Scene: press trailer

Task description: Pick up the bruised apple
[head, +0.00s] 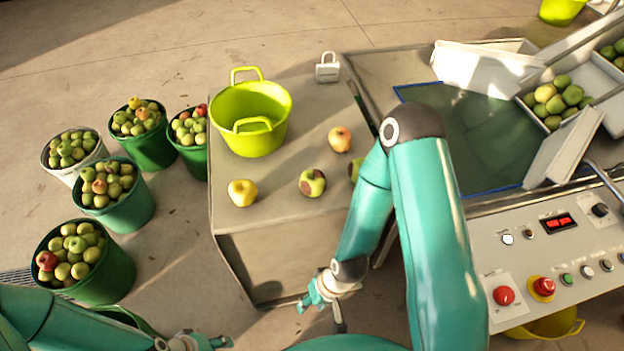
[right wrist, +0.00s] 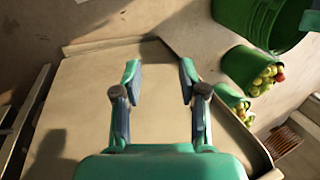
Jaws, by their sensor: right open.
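The bruised apple (head: 312,182), green with dark brown patches, lies on the grey table top (head: 285,205) near its front edge. My right gripper (head: 320,308) is in front of and below that edge, apart from the apple. In the right wrist view its fingers (right wrist: 159,72) are spread with nothing between them, before a bare beige surface, and no apple shows there on that surface. My left gripper (head: 205,343) is low at the left, cut by the bottom edge, and its opening is unclear.
A yellow apple (head: 242,192), a reddish-yellow apple (head: 340,138) and a green apple (head: 354,170), partly behind my right arm, are nearby. A lime tub (head: 250,115) stands behind. Several apple buckets (head: 120,205) stand left. A control panel (head: 555,265) is right.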

